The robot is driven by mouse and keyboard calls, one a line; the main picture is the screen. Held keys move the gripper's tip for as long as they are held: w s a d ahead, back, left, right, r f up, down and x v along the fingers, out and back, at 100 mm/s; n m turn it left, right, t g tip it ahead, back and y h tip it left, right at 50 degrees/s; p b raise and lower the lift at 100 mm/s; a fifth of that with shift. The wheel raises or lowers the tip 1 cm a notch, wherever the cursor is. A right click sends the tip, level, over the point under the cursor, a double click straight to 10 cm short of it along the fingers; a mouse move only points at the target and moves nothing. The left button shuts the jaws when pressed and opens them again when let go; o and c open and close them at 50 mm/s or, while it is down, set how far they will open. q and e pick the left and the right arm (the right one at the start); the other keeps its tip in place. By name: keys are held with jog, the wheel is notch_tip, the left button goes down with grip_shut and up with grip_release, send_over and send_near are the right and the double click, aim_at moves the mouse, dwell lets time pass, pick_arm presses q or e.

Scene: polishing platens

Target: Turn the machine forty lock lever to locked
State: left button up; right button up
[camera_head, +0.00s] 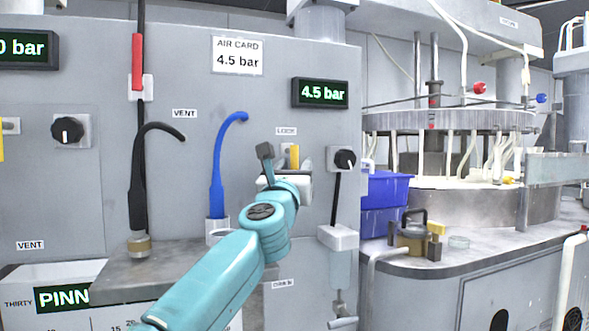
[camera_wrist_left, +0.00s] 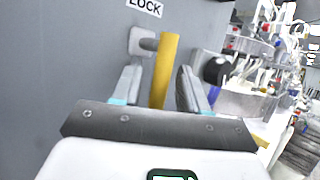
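The yellow lock lever (camera_wrist_left: 165,70) sits on a short grey stub from a wall plate (camera_wrist_left: 139,41), under the LOCK label (camera_wrist_left: 144,7). It stands nearly vertical. In the head view the lever (camera_head: 293,157) shows just behind my left gripper (camera_head: 278,166), below its label (camera_head: 286,131). My left gripper is open, and in the left wrist view its two fingers (camera_wrist_left: 158,88) stand on either side of the lever, with gaps visible. The lever's lower end is hidden behind the gripper body. My right gripper is not in view.
A black knob (camera_head: 345,159) sits right of the lever, below a 4.5 bar display (camera_head: 320,93). A blue hose (camera_head: 217,180) and a black hose (camera_head: 138,185) stand to the left. Blue bins (camera_head: 386,190) and a polishing machine (camera_head: 450,120) are at right.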

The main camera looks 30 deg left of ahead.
pick_arm(q)
jog(key=shift+s+r, duration=0.1)
jog(key=shift+s, duration=0.05)
jog(key=b+v, duration=0.5)
jog(key=v, duration=0.2)
jog(key=shift+s, duration=0.2)
jog(key=shift+s+d, duration=0.1)
jog(key=shift+d, duration=0.05)
